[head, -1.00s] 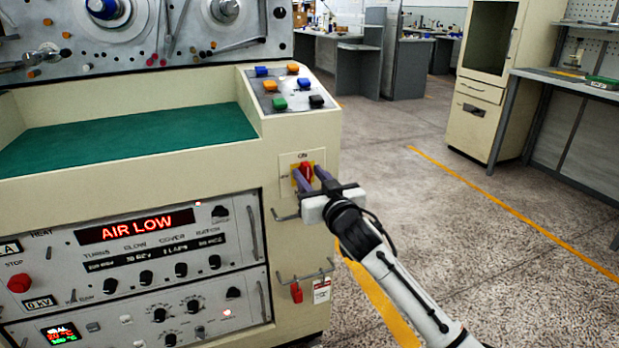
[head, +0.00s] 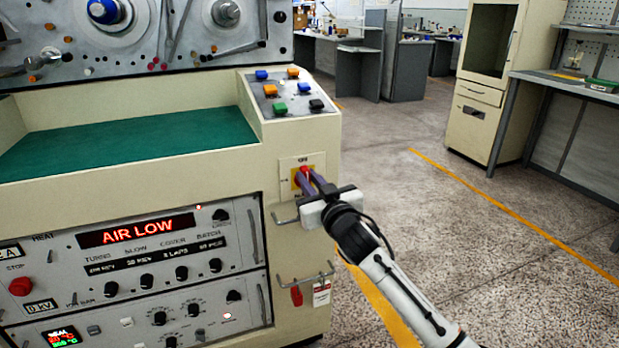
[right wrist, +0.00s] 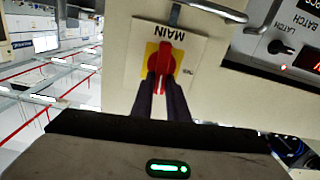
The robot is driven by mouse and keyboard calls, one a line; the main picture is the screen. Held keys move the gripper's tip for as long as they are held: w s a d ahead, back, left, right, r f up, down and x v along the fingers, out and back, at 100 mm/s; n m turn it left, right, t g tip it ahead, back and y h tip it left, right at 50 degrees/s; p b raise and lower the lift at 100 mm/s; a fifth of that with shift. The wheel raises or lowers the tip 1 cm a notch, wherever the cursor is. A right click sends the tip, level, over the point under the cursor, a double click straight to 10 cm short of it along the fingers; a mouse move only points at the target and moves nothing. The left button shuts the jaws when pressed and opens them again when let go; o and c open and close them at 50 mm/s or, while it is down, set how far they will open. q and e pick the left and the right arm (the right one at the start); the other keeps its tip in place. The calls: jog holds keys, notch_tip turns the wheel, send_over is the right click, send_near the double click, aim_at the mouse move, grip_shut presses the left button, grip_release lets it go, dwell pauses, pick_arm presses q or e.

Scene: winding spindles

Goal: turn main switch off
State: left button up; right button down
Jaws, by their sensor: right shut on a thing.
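The main switch is a red knob (right wrist: 165,67) on a yellow square plate, set in a cream panel labelled MAIN on the machine's front right. In the head view the red knob (head: 304,171) shows just above the fingertips, partly hidden by them. My right gripper (head: 309,180) reaches it from the lower right. In the right wrist view its two dark fingers (right wrist: 163,84) stand on either side of the knob's grip and are shut on it. The knob's grip runs nearly in line with the fingers there. My left gripper is not in view.
A metal handle (head: 285,217) sits just below the switch plate, close to my gripper. A lower rail (head: 306,277) holds a red tag and a white tag. Coloured push buttons (head: 281,107) are on the sloped panel above. The floor to the right (head: 480,260) is clear.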

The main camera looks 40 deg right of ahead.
jog(key=n+p, duration=0.1)
jog(key=n, duration=0.2)
jog(key=a+n+p, duration=0.1)
jog(key=n, duration=0.1)
jog(key=n+p, duration=0.2)
jog(key=n, duration=0.1)
jog(key=shift+w+a+f+n, duration=0.15)
jog(key=shift+f+n, duration=0.15)
jog(key=n, duration=0.2)
jog(key=n+p, duration=0.1)
jog(key=shift+a+f+n, duration=0.15)
jog(key=shift+f+n, duration=0.1)
jog(key=shift+n, duration=0.05)
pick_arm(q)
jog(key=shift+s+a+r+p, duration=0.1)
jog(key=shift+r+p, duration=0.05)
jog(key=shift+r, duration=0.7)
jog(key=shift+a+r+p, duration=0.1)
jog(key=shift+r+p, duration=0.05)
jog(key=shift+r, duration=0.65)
pick_arm(e)
jog(key=shift+f+n, duration=0.25)
jog(key=shift+n, duration=0.9)
jog(key=shift+f+n, duration=0.2)
jog(key=shift+n, duration=0.95)
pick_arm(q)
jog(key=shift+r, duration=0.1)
pick_arm(e)
jog(key=c, duration=1.7)
grip_release()
